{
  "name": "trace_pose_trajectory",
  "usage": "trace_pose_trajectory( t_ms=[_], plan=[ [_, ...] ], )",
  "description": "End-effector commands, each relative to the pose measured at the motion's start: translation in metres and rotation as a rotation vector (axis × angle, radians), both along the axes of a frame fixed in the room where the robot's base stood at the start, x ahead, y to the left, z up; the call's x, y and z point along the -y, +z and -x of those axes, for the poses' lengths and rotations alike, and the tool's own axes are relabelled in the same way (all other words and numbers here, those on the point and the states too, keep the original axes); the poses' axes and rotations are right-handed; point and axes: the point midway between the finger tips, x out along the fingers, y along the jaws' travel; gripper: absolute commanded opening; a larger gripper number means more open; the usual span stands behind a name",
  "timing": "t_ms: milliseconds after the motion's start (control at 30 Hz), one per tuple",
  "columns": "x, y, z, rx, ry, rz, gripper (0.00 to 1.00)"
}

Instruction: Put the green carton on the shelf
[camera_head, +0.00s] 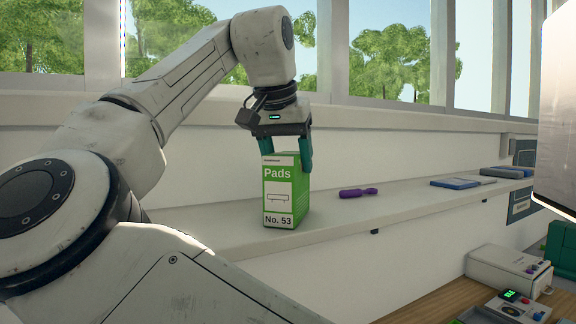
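The green carton (286,192), with a white band reading "Pads" and "No. 53", stands upright on the pale shelf (245,218) below the windows. My gripper (287,150) comes down over the carton from above. Its two green fingers straddle the carton's top, one at the left edge and one at the right. The carton's base appears to meet the shelf surface, near its front edge. Whether the fingers press on the carton is too small to tell.
A purple tool (358,192) lies on the shelf right of the carton. Flat blue and grey items (456,183) lie farther right. A wooden bench below holds a white box (508,270) and a device with a green display (515,301). A wall backs the shelf.

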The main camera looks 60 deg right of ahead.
Motion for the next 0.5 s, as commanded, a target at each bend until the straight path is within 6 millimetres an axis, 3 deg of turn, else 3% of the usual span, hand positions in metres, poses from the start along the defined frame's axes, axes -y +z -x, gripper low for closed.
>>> trace_pose_trajectory(
  t_ms=[233, 267, 500],
  plan=[
    [0.0002, -0.0015, 0.0006, 0.0, -0.001, 0.001, 0.0],
    [0.0001, -0.002, 0.0006, 0.0, -0.001, 0.0, 0.64],
    [0.0001, -0.0016, 0.0004, 0.0, -0.001, 0.0, 0.87]
  ],
)
